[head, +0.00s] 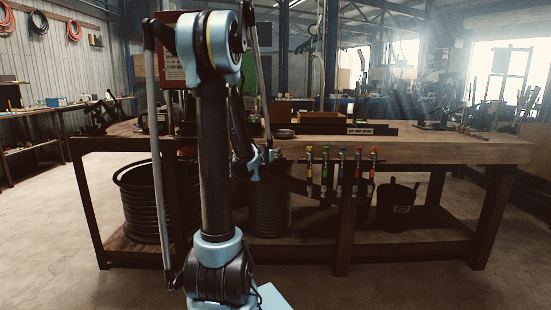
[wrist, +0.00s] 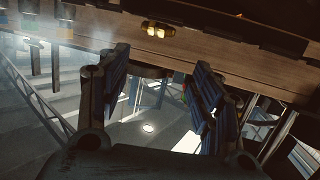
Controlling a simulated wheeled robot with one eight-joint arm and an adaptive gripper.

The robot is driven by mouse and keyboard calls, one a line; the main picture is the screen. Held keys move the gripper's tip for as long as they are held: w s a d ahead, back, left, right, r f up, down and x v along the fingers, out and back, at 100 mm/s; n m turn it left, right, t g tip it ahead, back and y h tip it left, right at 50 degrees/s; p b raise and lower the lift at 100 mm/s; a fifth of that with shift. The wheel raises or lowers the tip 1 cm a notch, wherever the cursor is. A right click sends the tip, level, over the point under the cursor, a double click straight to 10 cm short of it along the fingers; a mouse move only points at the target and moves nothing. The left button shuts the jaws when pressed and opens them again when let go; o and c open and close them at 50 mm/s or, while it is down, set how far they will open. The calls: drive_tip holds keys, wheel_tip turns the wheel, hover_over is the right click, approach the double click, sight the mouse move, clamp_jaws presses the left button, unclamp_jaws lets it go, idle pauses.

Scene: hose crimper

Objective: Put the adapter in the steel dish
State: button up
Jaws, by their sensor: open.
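A small brass fitting, which looks like the adapter (wrist: 158,29), lies on the wooden bench top at the top of the wrist view. I cannot pick it out in the head view. A shallow grey dish, which looks like the steel dish (head: 283,133), sits on the bench near its front edge, just right of my arm. I cannot identify it surely in the wrist view. My gripper (wrist: 163,65) has its two dark fingers spread, with nothing held between them. The adapter is beyond the fingertips, apart from them. In the head view my gripper (head: 270,157) is at the bench's front edge, partly hidden by my arm.
The wooden bench (head: 450,150) spans the view. Several colour-banded tools (head: 341,170) hang at its front, right of my gripper. A wooden box (head: 319,117) and a dark labelled bar (head: 370,129) stand on top. A coiled hose (head: 140,200) and a black bucket (head: 398,205) are below.

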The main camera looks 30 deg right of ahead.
drive_tip(key=shift+f+x, duration=0.15)
drive_tip(key=shift+x, duration=2.05)
drive_tip(key=shift+f+x, duration=0.2)
drive_tip(key=shift+x, duration=2.05)
drive_tip(key=shift+f+x, duration=0.15)
drive_tip(key=shift+x, duration=2.05)
drive_tip(key=shift+s, duration=0.15)
drive_tip(key=c, duration=1.1)
drive_tip(key=shift+c, duration=0.2)
wheel_tip(320, 180, up, 18)
